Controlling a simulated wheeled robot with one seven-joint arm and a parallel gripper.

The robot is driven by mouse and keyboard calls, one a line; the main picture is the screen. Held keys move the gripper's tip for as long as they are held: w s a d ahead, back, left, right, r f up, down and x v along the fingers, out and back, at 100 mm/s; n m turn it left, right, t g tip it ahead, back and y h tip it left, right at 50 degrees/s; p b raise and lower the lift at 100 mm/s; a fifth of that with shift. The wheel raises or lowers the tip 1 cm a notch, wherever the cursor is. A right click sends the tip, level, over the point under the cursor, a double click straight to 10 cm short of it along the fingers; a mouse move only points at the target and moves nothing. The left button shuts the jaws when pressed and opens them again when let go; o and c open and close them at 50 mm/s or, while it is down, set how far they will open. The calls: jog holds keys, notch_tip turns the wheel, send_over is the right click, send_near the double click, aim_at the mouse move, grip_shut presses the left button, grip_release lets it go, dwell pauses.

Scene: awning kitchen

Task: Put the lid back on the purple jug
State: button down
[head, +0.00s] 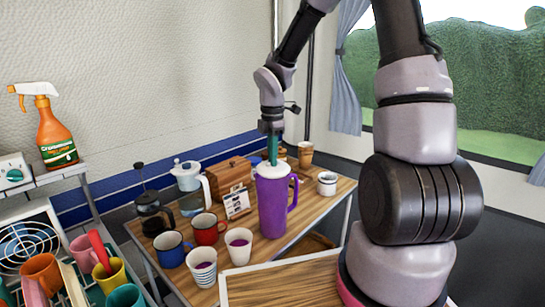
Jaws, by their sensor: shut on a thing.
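The purple jug (272,207) stands upright on the wooden table (322,212), with its handle to the right. A white lid (262,171) is at the jug's mouth; from this view I cannot tell whether it is seated or held just above the rim. My gripper (273,158) points straight down over the jug, its teal fingers shut on the top of the lid. The fingertips are small here, and the exact grip on the lid is hard to see.
Left of the jug are red (206,231), blue (171,248) and white cups, a dark French press (152,215) and a wooden box (230,178). A white enamel mug (327,184) is close on the right. A dish rack with mugs stands front left.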

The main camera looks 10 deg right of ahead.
dwell(0.3)
jog(key=shift+c, duration=1.9)
grip_release()
jog(key=shift+r, duration=0.15)
jog(key=shift+r, duration=3.35)
grip_shut()
